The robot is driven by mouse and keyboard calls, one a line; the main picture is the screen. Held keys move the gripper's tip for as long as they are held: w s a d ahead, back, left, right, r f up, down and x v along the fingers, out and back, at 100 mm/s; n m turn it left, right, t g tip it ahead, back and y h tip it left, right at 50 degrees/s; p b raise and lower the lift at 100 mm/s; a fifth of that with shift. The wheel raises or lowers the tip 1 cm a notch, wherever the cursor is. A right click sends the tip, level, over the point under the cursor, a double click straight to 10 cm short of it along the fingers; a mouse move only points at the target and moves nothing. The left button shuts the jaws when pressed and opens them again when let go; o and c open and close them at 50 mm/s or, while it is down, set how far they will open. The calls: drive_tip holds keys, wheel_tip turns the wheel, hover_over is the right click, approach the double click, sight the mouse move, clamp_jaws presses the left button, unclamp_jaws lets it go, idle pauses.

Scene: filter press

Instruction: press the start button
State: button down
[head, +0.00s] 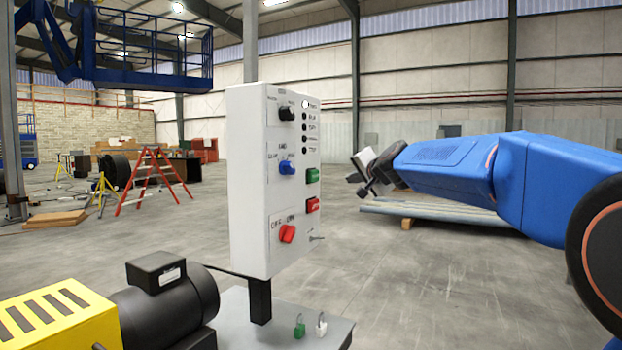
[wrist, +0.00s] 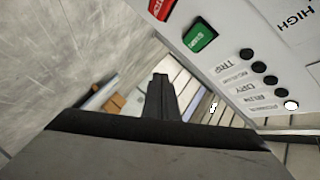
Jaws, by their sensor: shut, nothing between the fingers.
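The green start button (head: 313,175) sits on the right-hand face of a white control box (head: 250,225), just above a red button (head: 313,205). In the wrist view the green button (wrist: 200,36) is at the top, beside the red one (wrist: 161,8), with the box face tilted and upside down. My gripper (head: 361,178) is shut and empty, to the right of the box at about the button's height. In the wrist view its fingertips (wrist: 160,84) are below and left of the green button, apart from it.
The box also carries a black knob (head: 286,113), a blue knob (head: 286,168), a red rotary switch (head: 287,233) and a column of lamps, the top one white. A black motor (head: 165,303) stands at lower left. Open floor lies behind the box.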

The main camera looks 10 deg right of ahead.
sight(318, 177)
drive_tip(key=shift+a, duration=0.1)
drive_tip(key=w+a, duration=0.5)
drive_tip(key=a, duration=0.2)
idle(0.6)
drive_tip(key=shift+w+a, duration=0.1)
drive_tip(key=shift+w, duration=0.05)
idle(1.9)
drive_tip(key=shift+w+a, duration=0.15)
drive_tip(key=shift+a, duration=0.05)
drive_tip(key=shift+w+a, duration=0.35)
drive_tip(key=shift+a, duration=0.15)
idle(1.1)
drive_tip(key=shift+s+d, duration=0.6)
drive_tip(key=shift+d, duration=0.2)
drive_tip(key=shift+s+d, duration=0.75)
drive_tip(key=shift+d, duration=0.3)
drive_tip(key=shift+s+d, duration=0.7)
drive_tip(key=shift+d, duration=0.3)
